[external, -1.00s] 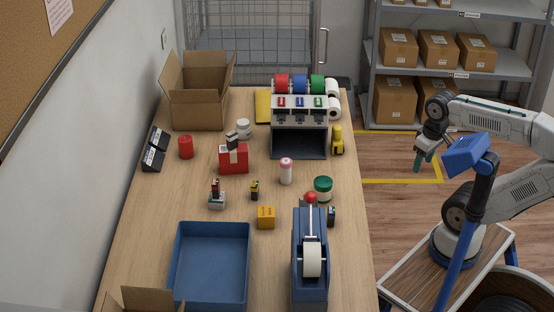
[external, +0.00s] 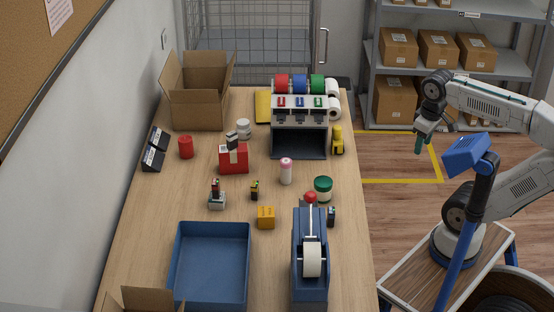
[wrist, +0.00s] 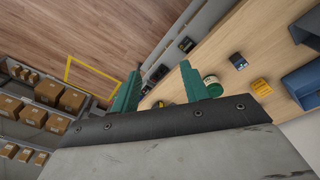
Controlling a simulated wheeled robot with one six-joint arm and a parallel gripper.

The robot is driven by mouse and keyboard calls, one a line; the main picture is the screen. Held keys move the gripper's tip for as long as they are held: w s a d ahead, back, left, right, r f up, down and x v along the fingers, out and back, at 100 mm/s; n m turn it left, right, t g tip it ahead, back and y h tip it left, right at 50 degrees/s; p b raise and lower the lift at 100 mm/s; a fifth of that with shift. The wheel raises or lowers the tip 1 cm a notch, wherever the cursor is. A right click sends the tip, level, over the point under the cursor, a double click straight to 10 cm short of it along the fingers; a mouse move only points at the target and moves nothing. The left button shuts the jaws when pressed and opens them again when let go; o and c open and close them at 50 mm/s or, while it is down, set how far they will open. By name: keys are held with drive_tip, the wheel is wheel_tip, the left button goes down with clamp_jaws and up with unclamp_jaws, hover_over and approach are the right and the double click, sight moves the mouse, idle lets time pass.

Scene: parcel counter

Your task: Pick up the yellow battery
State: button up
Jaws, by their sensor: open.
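The yellow battery (external: 254,190), a small yellow block with dark parts, stands upright on the counter in the external view, left of the pink-capped bottle (external: 286,171). My gripper (external: 419,144) is raised off the counter's right side, over the floor, far right of the battery. In the wrist view my gripper (wrist: 160,72) shows two green fingers spread apart with nothing held. I cannot make out the battery for certain in the wrist view.
Near the battery are an orange box (external: 266,217), a green-lidded jar (external: 323,188), a blue battery-like block (external: 331,215) and a grey holder (external: 216,202). A tape dispenser (external: 311,285) and blue tray (external: 176,265) stand in front. A sorter (external: 300,137) stands behind.

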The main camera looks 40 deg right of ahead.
drive_tip(key=w+a+r+n+h, duration=0.1)
drive_tip(key=w+r+n+h, duration=0.25)
drive_tip(key=w+n, duration=0.45)
drive_tip(key=n+t+h, duration=0.7)
drive_tip(key=n, duration=0.9)
hover_over(256, 185)
drive_tip(key=s+a, duration=0.2)
drive_tip(key=a, duration=0.2)
wheel_tip(256, 185, down, 4)
drive_tip(key=shift+n, duration=0.4)
wheel_tip(256, 185, down, 20)
drive_tip(key=shift+w+f, duration=0.1)
drive_tip(key=shift+f, duration=0.1)
drive_tip(key=shift+y, duration=0.25)
drive_tip(key=x, duration=0.7)
drive_tip(key=shift+d+f, duration=0.35)
clamp_jaws()
